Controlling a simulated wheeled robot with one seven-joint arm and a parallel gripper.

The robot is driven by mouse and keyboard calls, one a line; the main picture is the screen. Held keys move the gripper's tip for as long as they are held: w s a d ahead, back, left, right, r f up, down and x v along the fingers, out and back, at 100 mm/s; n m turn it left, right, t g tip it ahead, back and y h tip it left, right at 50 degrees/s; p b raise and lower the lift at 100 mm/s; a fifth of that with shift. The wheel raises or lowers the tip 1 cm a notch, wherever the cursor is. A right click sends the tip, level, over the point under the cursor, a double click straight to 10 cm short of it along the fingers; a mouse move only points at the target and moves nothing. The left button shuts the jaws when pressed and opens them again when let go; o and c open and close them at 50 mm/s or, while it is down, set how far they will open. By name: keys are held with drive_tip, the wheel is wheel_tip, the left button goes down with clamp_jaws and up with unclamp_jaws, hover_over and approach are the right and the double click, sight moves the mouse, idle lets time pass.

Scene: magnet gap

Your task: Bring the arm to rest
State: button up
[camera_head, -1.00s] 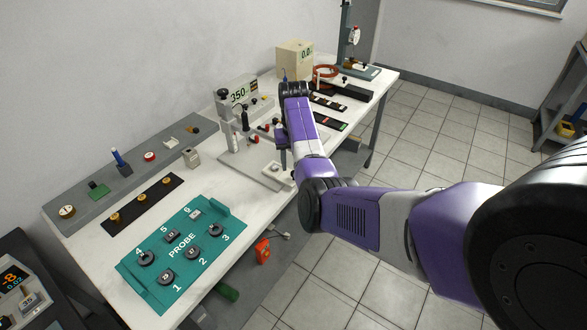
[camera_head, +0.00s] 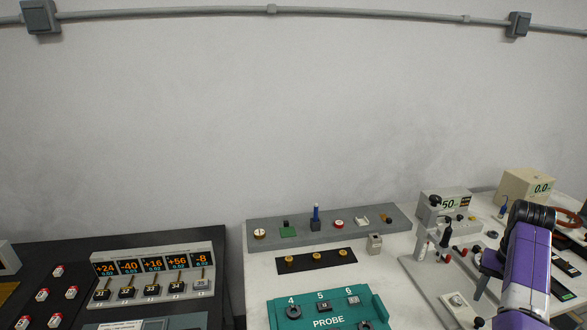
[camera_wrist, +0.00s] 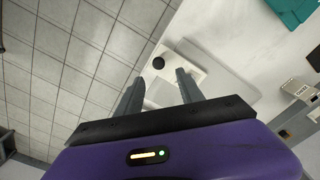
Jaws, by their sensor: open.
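My gripper (camera_wrist: 158,86) is open in the wrist view, its two dark fingers apart with nothing between them. It hangs above the front edge of the white bench, over a grey base plate (camera_wrist: 222,72) that carries a pale block with a dark round knob (camera_wrist: 158,63). In the head view my purple arm stands at the lower right, bent at a black joint. The gripper there (camera_head: 484,278) is partly hidden behind the arm, and its fingertips are hard to make out.
The teal PROBE tray (camera_head: 340,300), a grey rack strip (camera_head: 270,236) and a small meter (camera_head: 460,200) stand on the white bench (camera_head: 385,265). A beige display box (camera_head: 527,186) is behind the arm. A dark panel with several orange readouts (camera_head: 150,268) is at left.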

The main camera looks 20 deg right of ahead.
drive_tip(key=shift+w+d, duration=0.15)
drive_tip(key=shift+d, duration=0.15)
drive_tip(key=w+d+r+t+h, duration=0.4)
drive_tip(key=w+d+t+h, duration=0.1)
drive_tip(key=w+d+h, duration=0.15)
drive_tip(key=s+a+n+t+h, duration=0.3)
drive_tip(key=a+n+t, duration=0.4)
drive_tip(key=a, duration=1.8)
drive_tip(key=s+a+r+n+t+y, duration=0.1)
drive_tip(key=s+a+r+t+y, duration=0.15)
drive_tip(key=s+a, duration=0.65)
drive_tip(key=s+a+r+n+t+y, duration=0.25)
drive_tip(key=s+a, duration=0.25)
drive_tip(key=a, duration=0.8)
drive_tip(key=s+a+f+n+g+y+b, duration=0.1)
drive_tip(key=s+a+f+g+y, duration=0.1)
drive_tip(key=s+a+y, duration=0.2)
drive_tip(key=s+a, duration=0.3)
drive_tip(key=s, duration=0.4)
drive_tip(key=shift+s+a, duration=0.3)
